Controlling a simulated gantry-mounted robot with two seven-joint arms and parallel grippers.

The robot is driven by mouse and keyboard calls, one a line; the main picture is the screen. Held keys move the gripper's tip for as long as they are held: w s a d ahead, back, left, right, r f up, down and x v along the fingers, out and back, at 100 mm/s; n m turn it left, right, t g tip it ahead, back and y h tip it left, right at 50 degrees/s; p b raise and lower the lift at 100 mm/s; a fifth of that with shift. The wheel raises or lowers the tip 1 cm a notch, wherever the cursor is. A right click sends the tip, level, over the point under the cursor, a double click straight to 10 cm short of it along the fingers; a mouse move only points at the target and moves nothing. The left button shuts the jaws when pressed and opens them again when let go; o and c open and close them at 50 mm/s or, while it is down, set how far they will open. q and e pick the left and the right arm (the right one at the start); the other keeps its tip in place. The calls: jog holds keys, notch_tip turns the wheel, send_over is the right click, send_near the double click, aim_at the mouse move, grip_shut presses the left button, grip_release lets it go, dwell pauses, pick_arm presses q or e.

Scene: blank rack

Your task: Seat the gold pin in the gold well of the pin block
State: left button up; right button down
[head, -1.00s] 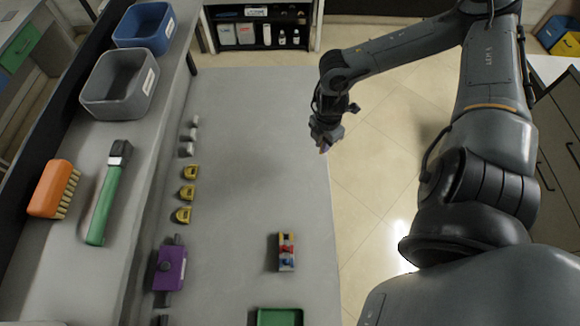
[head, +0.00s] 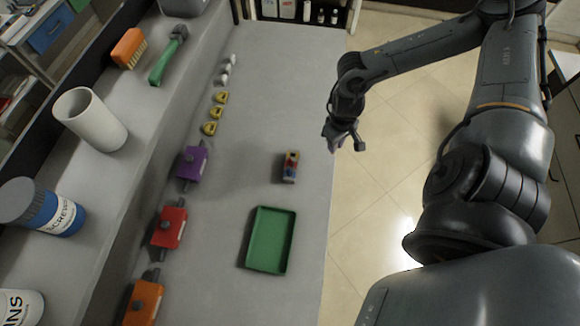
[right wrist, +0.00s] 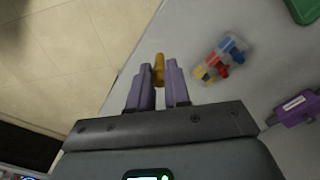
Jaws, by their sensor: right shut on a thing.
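The gold pin (right wrist: 159,70) is between the fingertips of my right gripper (right wrist: 160,78) in the right wrist view, its end showing past the tips. In the head view my right gripper (head: 335,143) is over the table's right edge, to the right of and slightly beyond the pin block; the pin is not clear there. The small pin block (head: 290,167) stands on the table, with red, blue and yellow parts. The block (right wrist: 219,60) is right of the fingers in the wrist view, apart from them. Its gold well is too small to tell. My left gripper is not in view.
A green tray (head: 270,240) lies nearer than the block. Purple (head: 192,162), red (head: 169,227) and orange (head: 144,302) boxes line the table's left side, with several yellow pieces (head: 214,113) beyond. The table between block and boxes is clear.

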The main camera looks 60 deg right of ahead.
jog(key=a, duration=0.1)
send_over(293, 151)
jog(key=a, duration=0.2)
notch_tip(293, 151, down, 6)
jog(key=shift+s+d+f, duration=0.1)
jog(key=shift+s+f, duration=0.1)
jog(key=shift+f, duration=0.75)
jog(key=shift+s+d+f, duration=0.1)
jog(key=shift+s+f, duration=0.05)
jog(key=shift+f, duration=0.75)
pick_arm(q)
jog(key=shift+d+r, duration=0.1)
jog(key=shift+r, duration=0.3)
pick_arm(e)
jog(key=shift+f, duration=0.1)
jog(key=shift+f, duration=0.15)
jog(key=c, duration=1.1)
grip_release()
